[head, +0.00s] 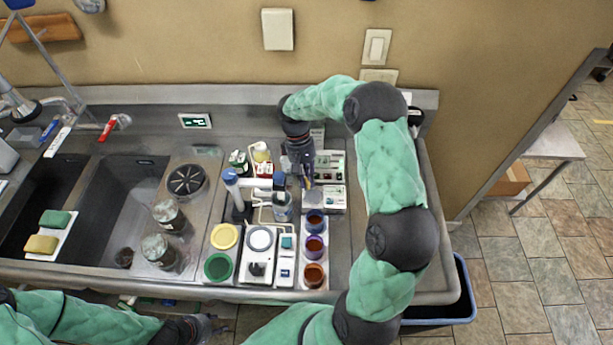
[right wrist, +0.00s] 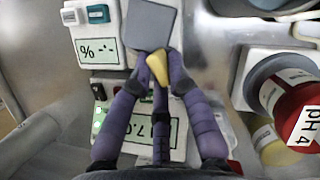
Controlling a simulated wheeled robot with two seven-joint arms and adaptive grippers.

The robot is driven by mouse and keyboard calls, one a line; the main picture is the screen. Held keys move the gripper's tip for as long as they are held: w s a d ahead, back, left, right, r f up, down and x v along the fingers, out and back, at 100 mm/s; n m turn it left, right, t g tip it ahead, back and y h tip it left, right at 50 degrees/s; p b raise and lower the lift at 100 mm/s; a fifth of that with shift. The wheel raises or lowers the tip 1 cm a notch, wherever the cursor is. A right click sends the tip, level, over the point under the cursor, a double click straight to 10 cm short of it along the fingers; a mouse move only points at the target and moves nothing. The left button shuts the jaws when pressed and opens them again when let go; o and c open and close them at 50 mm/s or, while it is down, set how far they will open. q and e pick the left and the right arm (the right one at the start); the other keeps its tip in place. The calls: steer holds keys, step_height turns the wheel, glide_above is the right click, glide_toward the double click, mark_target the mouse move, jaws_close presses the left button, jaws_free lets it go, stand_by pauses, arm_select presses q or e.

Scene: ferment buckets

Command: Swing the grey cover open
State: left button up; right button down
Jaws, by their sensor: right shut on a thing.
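The grey cover (right wrist: 152,25) is a flat square panel at the top middle of the right wrist view, and a yellow tab (right wrist: 158,68) shows at its near edge. My right gripper (right wrist: 160,82) has its purple fingers closed around this tab. In the head view my right gripper (head: 308,183) points down among the small instruments at the back of the counter, and it hides much of what it holds. How far the cover is tilted is hard to tell. My left gripper (head: 200,328) is low at the bottom left, away from the instruments, and its fingers are unclear.
White instruments with displays (right wrist: 98,48) surround the right gripper. A red-capped "pH 4" bottle (right wrist: 300,105) stands close on its right. In the head view, brown-filled cups (head: 314,246), a yellow lid (head: 224,236) and a green lid (head: 218,267) are nearer the front. Sinks (head: 115,205) lie left.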

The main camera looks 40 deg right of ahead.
steer(key=m, duration=0.2)
steer(key=m+y+p, duration=0.1)
steer(key=shift+s+d+r+m, duration=0.1)
steer(key=shift+s+d+m, duration=0.05)
steer(key=shift+m, duration=0.25)
steer(key=m+t+y+p, duration=0.1)
steer(key=m, duration=0.2)
steer(key=shift+s+m, duration=0.1)
steer(key=shift+m, duration=0.2)
steer(key=m+t+p, duration=0.1)
steer(key=m, duration=0.1)
steer(key=m+y, duration=0.1)
steer(key=m, duration=0.1)
steer(key=shift+s+t+p, duration=0.2)
steer(key=shift+t+p, duration=0.15)
steer(key=shift+t, duration=0.05)
steer(key=shift+m+t+p, duration=0.45)
steer(key=shift+m+t, duration=0.15)
steer(key=shift+m, duration=1)
steer(key=shift+y, duration=0.3)
steer(key=c, duration=1.2)
jaws_free()
